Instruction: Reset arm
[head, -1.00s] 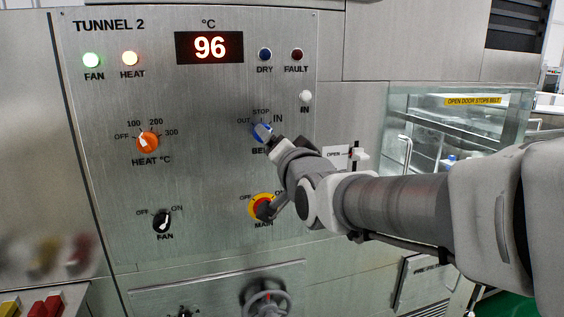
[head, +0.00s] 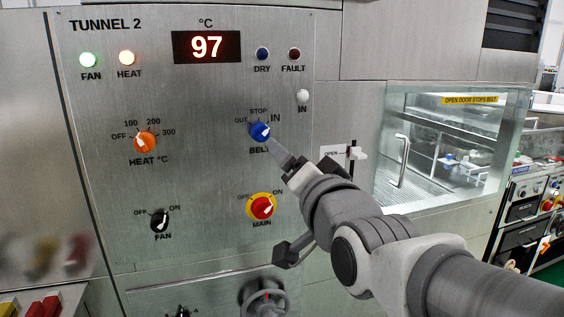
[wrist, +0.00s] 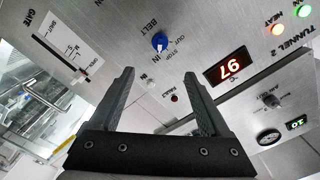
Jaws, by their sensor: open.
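My gripper (head: 283,154) is open and empty in front of the Tunnel 2 panel, just below and right of the blue BELT knob (head: 260,131). In the wrist view its two fingers (wrist: 160,75) stand apart with nothing between them, and the BELT knob (wrist: 159,41) shows beyond the tips. The gripper appears clear of the knob. The knob's white pointer is turned toward IN. The arm comes in from the lower right.
The orange HEAT knob (head: 145,142), black FAN knob (head: 160,221) and red-yellow MAIN switch (head: 261,207) are on the panel. A handwheel (head: 265,297) juts out below. A glazed door (head: 450,150) is at right. The display (head: 207,46) reads 97. FAN and HEAT lamps are lit.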

